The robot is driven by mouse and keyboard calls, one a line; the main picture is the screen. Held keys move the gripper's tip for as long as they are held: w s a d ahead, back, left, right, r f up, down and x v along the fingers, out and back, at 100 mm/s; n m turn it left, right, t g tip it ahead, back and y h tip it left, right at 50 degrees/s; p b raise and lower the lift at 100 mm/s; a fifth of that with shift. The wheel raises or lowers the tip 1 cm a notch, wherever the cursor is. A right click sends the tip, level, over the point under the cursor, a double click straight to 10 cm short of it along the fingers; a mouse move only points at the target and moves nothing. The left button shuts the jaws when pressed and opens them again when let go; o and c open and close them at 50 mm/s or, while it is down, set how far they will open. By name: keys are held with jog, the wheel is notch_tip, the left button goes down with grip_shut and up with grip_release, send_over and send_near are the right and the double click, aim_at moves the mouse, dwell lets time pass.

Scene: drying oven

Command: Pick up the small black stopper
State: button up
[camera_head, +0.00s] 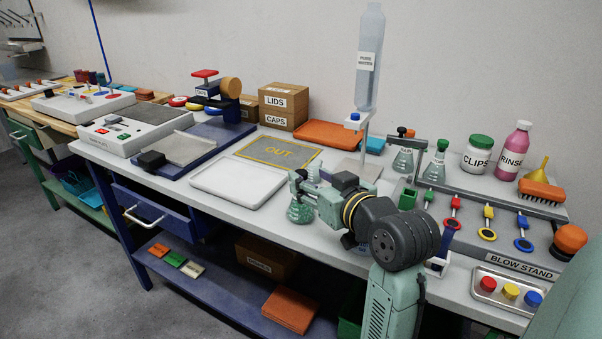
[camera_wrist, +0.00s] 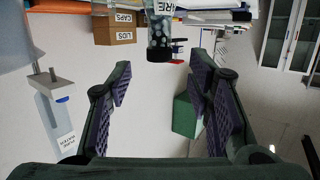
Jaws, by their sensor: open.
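A small black stopper (camera_wrist: 160,54) sits on the mouth of a labelled clear vessel with a speckled look (camera_wrist: 162,22), which appears upside down in the wrist view. The stopper lies between the lines of my gripper's two fingers (camera_wrist: 160,75), near their tips, with a gap on both sides. My gripper is open and empty. In the head view my gripper (camera_head: 299,184) is at a greenish flask (camera_head: 300,213) near the bench's front edge. The gripper hides the flask's top there, so the stopper does not show.
A white tray (camera_head: 238,184) lies left of my gripper. A PURE WATER bottle (camera_head: 368,62) stands tall behind it. Capped flasks (camera_head: 403,161) and a stand with coloured clips (camera_head: 487,222) are to the right. LIDS and CAPS boxes (camera_head: 283,107) are at the back.

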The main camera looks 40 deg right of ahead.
aim_at(303, 174)
jog(key=shift+p+x, duration=1)
jog(key=shift+x, duration=1.7)
jog(key=shift+f, duration=0.1)
jog(key=c, duration=0.9)
